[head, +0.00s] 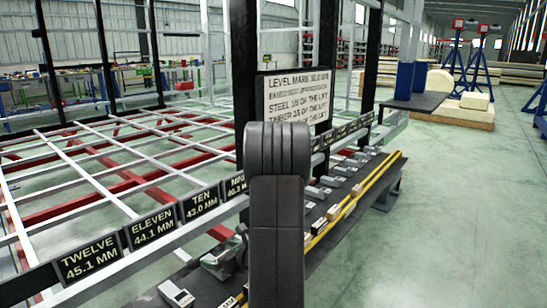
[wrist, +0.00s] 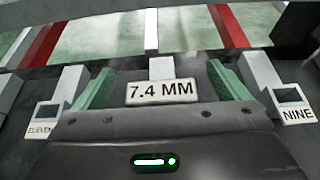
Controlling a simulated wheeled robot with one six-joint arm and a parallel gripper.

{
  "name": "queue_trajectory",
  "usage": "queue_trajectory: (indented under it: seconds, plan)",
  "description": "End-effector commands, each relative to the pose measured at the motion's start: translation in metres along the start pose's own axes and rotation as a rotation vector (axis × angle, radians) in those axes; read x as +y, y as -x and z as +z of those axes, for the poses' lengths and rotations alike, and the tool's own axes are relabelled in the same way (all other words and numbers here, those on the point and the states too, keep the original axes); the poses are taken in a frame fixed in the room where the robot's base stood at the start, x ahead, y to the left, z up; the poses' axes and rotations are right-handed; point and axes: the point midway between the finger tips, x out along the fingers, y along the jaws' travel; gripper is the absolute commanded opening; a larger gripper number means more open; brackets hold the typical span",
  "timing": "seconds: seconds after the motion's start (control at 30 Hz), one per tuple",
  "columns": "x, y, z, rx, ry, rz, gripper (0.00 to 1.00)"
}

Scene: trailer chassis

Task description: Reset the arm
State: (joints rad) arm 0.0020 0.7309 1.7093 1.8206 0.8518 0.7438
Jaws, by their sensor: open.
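In the wrist view my gripper (wrist: 160,68) is open, with its two green fingers spread wide. A white plate reading 7.4 MM (wrist: 162,91) shows between the fingers, with a pale block (wrist: 161,68) right behind it. I cannot tell whether the fingers touch either one. A holder marked ELEVEN (wrist: 42,118) is left of the fingers, and one marked NINE (wrist: 294,104) is to the right.
The trailer chassis frame (head: 82,180) of white and red bars fills the left. Black signs such as TWELVE 45.1 MM (head: 87,258) line its near rail. A white notice board (head: 297,97) stands behind my arm. A yellow rail (head: 362,198) edges the bench. Open floor (head: 455,215) lies right.

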Motion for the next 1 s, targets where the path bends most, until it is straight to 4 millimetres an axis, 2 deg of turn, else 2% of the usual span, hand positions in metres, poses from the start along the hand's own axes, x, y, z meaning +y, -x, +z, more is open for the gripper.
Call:
queue_trajectory:
  seconds: [0.03, 0.13, 0.23, 0.77, 1.0]
  plan:
    - [0.000, -0.005, -0.013, 0.001, -0.002, 0.001, 0.94]
    - [0.000, -0.010, -0.024, 0.000, -0.002, 0.000, 0.94]
    - [0.000, -0.005, -0.011, -0.001, 0.001, 0.000, 0.94]
    - [0.001, -0.004, -0.009, -0.001, 0.002, 0.001, 0.94]
    - [0.009, -0.001, -0.003, 0.002, 0.039, 0.019, 0.94]
